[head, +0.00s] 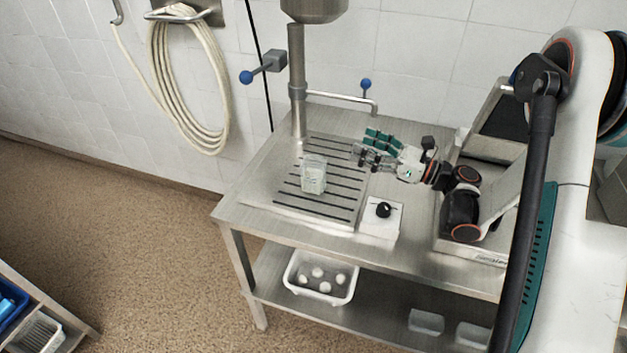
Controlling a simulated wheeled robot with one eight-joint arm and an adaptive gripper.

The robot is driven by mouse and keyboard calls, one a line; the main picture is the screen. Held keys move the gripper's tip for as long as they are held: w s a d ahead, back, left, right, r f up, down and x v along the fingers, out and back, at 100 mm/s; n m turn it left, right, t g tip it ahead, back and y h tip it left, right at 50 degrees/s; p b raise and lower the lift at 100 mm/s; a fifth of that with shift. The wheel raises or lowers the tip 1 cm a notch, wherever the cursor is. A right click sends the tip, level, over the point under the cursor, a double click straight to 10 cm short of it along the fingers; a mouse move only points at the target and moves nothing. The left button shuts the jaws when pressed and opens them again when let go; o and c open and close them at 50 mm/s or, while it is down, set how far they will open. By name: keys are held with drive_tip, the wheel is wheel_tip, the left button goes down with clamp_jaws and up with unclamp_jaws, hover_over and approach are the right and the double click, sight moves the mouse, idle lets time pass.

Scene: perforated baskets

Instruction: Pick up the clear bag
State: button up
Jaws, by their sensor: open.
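A small clear bag (313,175) with pale contents stands on the slotted metal drain plate (290,203) on the steel table. My gripper (362,147) is above the right part of the plate, to the right of the bag and a little farther back. Its fingers point left and are open, with nothing seen between them. The gripper and the bag are apart. The exact height of the gripper above the plate is hard to tell.
A steel column (297,85) rises behind the plate. A white box with a black knob (383,210) sits at the plate's front right. A white basket (320,277) with several round pale items stands on the lower shelf. The table's left front is clear.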

drive_tip(key=s+f+n+g, duration=0.1)
drive_tip(key=f, duration=0.1)
drive_tip(key=s+f+n+g, duration=0.1)
drive_tip(key=f, duration=0.1)
drive_tip(key=s+f+n+g, duration=0.1)
drive_tip(key=f, duration=0.1)
drive_tip(key=shift+s+a+f, duration=0.1)
drive_tip(key=shift+a+f, duration=0.1)
drive_tip(key=shift+f, duration=0.2)
drive_tip(key=shift+s+a+f, duration=0.1)
drive_tip(key=shift+a+f, duration=0.05)
drive_tip(key=shift+f, duration=0.05)
drive_tip(key=b, duration=0.2)
approach(314, 170)
drive_tip(key=a, duration=0.1)
drive_tip(key=w+a, duration=0.1)
drive_tip(key=w+a+r, duration=0.1)
drive_tip(key=a, duration=0.1)
drive_tip(key=shift+w, duration=0.25)
drive_tip(key=shift+r+b+x, duration=0.1)
drive_tip(key=shift+b+x, duration=0.25)
drive_tip(key=shift+x, duration=1.1)
drive_tip(key=shift+r+b+x, duration=0.15)
drive_tip(key=shift+b+x, duration=0.2)
drive_tip(key=shift+x, duration=1.15)
drive_tip(key=shift+s, duration=0.1)
drive_tip(key=c, duration=1.6)
drive_tip(key=shift+r, duration=0.15)
